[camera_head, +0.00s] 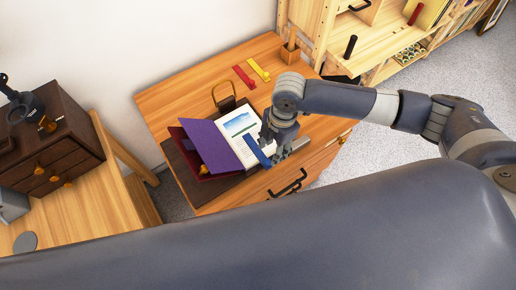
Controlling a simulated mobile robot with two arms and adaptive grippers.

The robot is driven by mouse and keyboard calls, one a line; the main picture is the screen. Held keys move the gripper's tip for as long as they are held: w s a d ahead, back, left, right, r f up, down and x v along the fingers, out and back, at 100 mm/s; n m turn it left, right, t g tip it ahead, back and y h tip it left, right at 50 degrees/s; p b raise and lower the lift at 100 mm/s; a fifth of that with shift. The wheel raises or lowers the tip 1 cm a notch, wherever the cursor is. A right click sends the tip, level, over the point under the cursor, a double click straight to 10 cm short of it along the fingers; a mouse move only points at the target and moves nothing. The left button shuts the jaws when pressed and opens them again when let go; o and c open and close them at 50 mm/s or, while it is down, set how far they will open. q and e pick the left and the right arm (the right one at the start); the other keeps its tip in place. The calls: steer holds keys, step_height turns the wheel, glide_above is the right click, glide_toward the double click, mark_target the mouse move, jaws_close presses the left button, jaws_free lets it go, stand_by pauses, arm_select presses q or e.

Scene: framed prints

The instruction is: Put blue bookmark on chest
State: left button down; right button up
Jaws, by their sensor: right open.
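The blue bookmark (257,151) is a narrow strip lying along the open book (241,124) on the wooden cabinet. My right gripper (279,154) is open and low over the book's right side, right beside the bookmark. Its fingers cover part of the book, and I cannot tell whether they touch the bookmark. The dark brown chest (75,119) with small drawers and yellow knobs stands at the left on another wooden table. My left gripper is not in view.
The purple cover (212,146) leans open on the book's left. Red (244,76) and yellow (259,70) bookmarks lie at the back of the cabinet top (180,97). A dark device (22,102) sits on the chest. A shelf (385,38) stands behind. A gap separates the two tables.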

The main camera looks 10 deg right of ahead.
mark_target(268, 161)
steer(key=shift+a+f, duration=0.2)
steer(key=shift+f, duration=1.05)
steer(key=f, duration=0.1)
steer(key=f+p, duration=0.1)
steer(key=f, duration=0.1)
steer(key=f+p, duration=0.1)
steer(key=shift+a+f, duration=0.25)
steer(key=shift+f, duration=0.35)
steer(key=shift+w, duration=0.1)
jaws_close()
